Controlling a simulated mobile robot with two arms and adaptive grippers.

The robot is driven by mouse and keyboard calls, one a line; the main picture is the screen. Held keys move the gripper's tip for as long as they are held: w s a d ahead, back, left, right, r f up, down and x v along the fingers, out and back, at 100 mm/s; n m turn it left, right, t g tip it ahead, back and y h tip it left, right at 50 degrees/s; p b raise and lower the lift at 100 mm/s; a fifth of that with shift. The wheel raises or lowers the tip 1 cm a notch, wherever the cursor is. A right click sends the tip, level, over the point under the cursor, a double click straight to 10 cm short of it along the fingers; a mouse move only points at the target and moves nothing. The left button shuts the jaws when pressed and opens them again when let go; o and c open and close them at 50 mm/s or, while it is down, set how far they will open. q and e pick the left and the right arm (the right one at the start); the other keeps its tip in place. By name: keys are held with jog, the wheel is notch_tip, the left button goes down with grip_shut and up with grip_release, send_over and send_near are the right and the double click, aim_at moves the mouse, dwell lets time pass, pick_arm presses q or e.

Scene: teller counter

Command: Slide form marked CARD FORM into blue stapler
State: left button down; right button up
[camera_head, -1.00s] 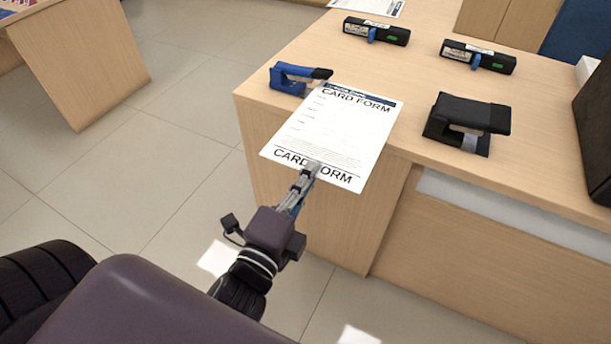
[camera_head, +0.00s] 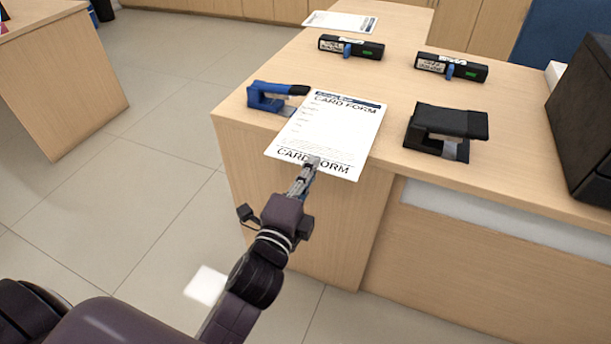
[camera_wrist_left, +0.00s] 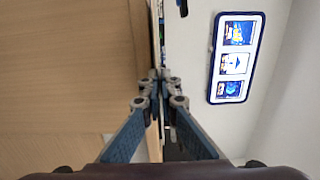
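The white form (camera_head: 333,125) marked CARD FORM lies nearly flat over the counter's front edge, its near end sticking out. My left gripper (camera_head: 312,165) is shut on the middle of its near edge. In the left wrist view the left gripper (camera_wrist_left: 160,78) has its fingertips together, with the sheet seen almost edge-on. The blue stapler (camera_head: 268,98) stands near the counter's left corner, its black nose pointing right. The form's far left corner is right beside that nose; I cannot tell whether they touch. My right gripper is not in view.
A black stapler (camera_head: 444,128) stands right of the form. Two black devices with blue parts (camera_head: 348,47) (camera_head: 450,66) lie farther back. Another printed sheet (camera_head: 340,22) lies at the far end. A large dark box (camera_head: 590,130) is at the right. Counter between them is clear.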

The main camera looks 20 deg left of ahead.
aim_at(301, 146)
pick_arm(q)
jog(key=w, duration=0.3)
jog(key=shift+w+f, duration=0.1)
jog(key=shift+w, duration=0.2)
jog(key=shift+w+d+b, duration=0.1)
jog(key=shift+w+b, duration=0.35)
jog(key=shift+w, duration=0.65)
jog(key=shift+a+p, duration=0.55)
jog(key=shift+a, duration=0.45)
jog(key=shift+a+f+p, duration=0.1)
jog(key=shift+a+p, duration=0.35)
jog(key=shift+a, duration=0.85)
jog(key=shift+f, duration=0.3)
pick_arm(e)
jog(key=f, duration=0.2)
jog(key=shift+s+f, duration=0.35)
pick_arm(q)
jog(key=c, duration=2.7)
grip_release()
jog(key=o, duration=0.6)
